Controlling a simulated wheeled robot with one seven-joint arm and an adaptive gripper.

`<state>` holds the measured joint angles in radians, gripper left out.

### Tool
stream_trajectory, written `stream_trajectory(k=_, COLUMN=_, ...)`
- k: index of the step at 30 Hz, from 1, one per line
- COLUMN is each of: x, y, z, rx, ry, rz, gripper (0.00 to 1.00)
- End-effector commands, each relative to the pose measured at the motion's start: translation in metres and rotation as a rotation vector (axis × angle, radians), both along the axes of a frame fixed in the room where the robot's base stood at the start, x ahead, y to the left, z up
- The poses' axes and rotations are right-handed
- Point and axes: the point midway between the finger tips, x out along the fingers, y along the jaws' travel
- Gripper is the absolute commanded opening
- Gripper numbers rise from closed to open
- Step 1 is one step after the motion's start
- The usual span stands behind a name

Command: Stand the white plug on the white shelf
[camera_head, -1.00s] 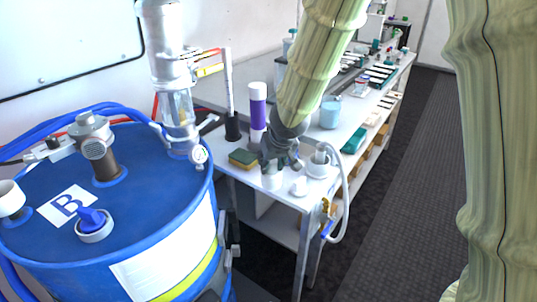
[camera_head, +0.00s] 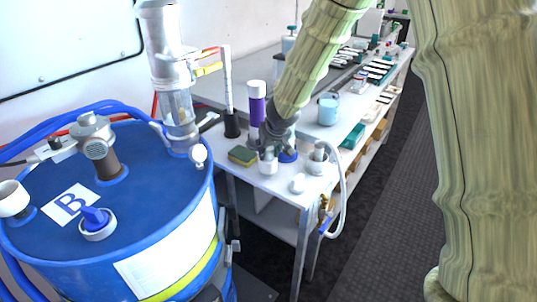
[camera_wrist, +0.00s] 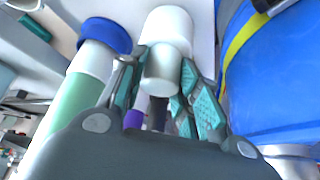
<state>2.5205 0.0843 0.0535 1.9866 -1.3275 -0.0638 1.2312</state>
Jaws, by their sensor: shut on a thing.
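My gripper (camera_head: 276,138) is over the near end of the white bench. It is shut on the white plug (camera_head: 268,165), which hangs below the fingers in the head view. In the wrist view the plug (camera_wrist: 169,28) sits between the teal finger pads, with a wide white end and a narrower grey-white part. The white bench top (camera_head: 282,188) is beneath the plug, and a lower white shelf (camera_head: 270,222) is under the bench. I cannot tell whether the plug touches the bench top.
A blue-ringed item (camera_head: 289,156) is close right of my gripper. A yellow-green sponge (camera_head: 242,156) is on the left, a purple bottle (camera_head: 256,105) behind. A small white piece (camera_head: 297,183) and a hosed fitting (camera_head: 318,160) stand right. The blue drum (camera_head: 140,210) is nearer left.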

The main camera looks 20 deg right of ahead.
Motion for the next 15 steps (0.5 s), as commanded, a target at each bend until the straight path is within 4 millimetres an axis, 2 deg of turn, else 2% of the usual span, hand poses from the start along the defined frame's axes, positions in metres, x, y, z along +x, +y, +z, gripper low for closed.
stream_trajectory(k=1, x=0.0, y=0.0, z=-0.007, rx=-0.002, ry=0.0, rz=0.002, gripper=0.0)
stream_trajectory(k=6, x=0.0, y=0.0, z=-0.018, rx=0.0, ry=0.0, rz=0.001, gripper=0.0)
stream_trajectory(k=15, x=0.0, y=0.0, z=-0.018, rx=0.0, ry=0.0, rz=0.001, gripper=0.0)
